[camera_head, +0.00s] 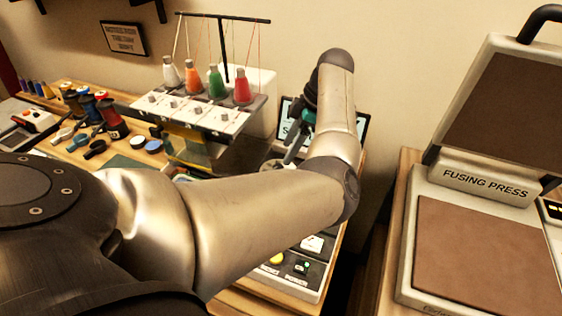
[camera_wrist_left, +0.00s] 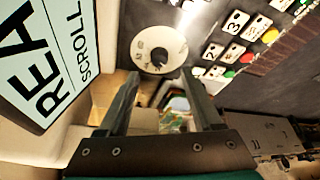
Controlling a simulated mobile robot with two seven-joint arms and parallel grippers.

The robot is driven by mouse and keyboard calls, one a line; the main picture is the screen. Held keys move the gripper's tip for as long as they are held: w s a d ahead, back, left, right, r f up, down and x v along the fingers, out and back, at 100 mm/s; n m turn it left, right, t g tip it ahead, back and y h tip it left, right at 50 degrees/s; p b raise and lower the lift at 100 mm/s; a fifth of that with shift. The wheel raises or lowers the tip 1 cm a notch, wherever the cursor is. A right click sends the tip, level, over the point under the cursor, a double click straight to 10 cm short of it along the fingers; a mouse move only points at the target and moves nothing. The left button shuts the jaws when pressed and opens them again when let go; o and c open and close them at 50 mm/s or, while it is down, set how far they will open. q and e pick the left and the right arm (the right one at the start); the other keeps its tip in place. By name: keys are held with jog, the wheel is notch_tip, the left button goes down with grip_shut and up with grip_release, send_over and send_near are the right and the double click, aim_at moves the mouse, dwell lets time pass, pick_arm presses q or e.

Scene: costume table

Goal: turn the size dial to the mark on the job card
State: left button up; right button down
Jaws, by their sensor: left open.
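In the left wrist view a round white dial (camera_wrist_left: 159,50) with a dark centre and small letters around its face sits on a dark panel. The letters are too small to read surely. My left gripper (camera_wrist_left: 159,76) is open and empty, its two fingers pointing toward the dial with the dial face beyond and between the tips. I cannot tell whether they touch it. In the head view my left gripper (camera_head: 294,150) is partly hidden by my own arm, over the machine panel. I cannot pick out a job card surely. My right gripper is not in view.
A lit screen (camera_wrist_left: 45,60) stands beside the dial, also seen behind my wrist (camera_head: 364,122). Numbered keys and coloured buttons (camera_wrist_left: 235,50) line the panel. A machine with thread cones (camera_head: 200,110) stands left. A fusing press (camera_head: 480,192) stands right.

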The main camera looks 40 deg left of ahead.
pick_arm(q)
jog(key=x, duration=0.6)
jog(key=shift+r, duration=0.1)
jog(key=shift+c, duration=0.3)
grip_shut()
